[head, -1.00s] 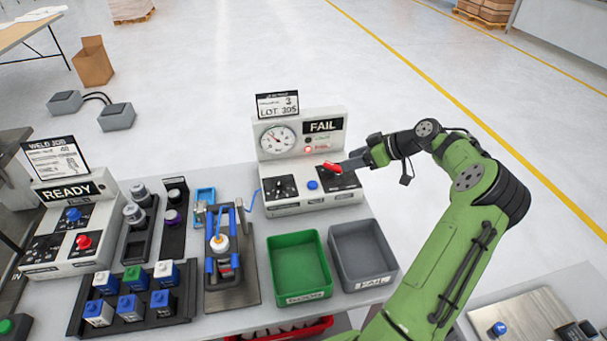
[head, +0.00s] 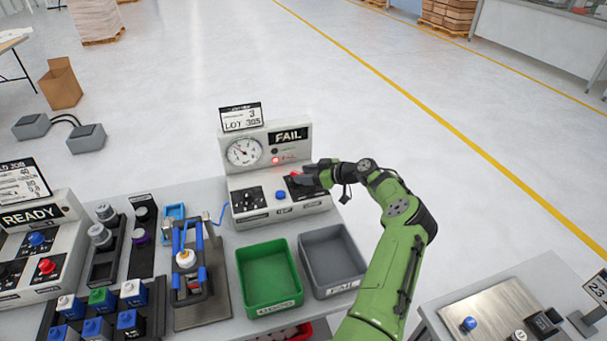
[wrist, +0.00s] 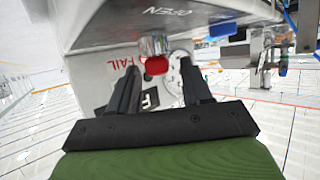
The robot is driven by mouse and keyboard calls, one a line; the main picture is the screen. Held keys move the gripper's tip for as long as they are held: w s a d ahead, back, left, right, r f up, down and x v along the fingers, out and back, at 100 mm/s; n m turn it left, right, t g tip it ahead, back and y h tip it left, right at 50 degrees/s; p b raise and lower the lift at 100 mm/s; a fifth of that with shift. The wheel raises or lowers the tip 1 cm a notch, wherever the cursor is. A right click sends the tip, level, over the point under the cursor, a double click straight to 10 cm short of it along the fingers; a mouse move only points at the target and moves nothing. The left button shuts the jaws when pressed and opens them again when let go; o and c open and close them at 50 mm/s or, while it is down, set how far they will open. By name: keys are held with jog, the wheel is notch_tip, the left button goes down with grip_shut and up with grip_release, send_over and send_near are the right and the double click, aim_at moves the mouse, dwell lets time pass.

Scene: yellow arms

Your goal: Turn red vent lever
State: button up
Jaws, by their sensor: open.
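The red vent lever (head: 296,174) sits on the right panel of the white tester box (head: 240,212), whose display reads FAIL. My gripper (head: 305,178) is at the lever from the right and partly hides it. In the wrist view the red lever end (wrist: 156,66) shows between the two dark fingers of my gripper (wrist: 160,72). The fingers are spread, with visible gaps on both sides of the lever. I cannot tell whether either finger touches it. Upside-down OPEN lettering shows on the panel beside it.
A blue button (head: 281,195) and black knobs are left of the lever. A pressure gauge (head: 244,152) is behind. Green (head: 268,278) and grey (head: 331,261) bins stand in front. A clamp fixture (head: 190,275) is to the left.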

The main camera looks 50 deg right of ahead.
jog(key=shift+w+a+f, duration=0.15)
jog(key=shift+w+f, duration=0.05)
jog(key=shift+w, duration=0.25)
grip_shut()
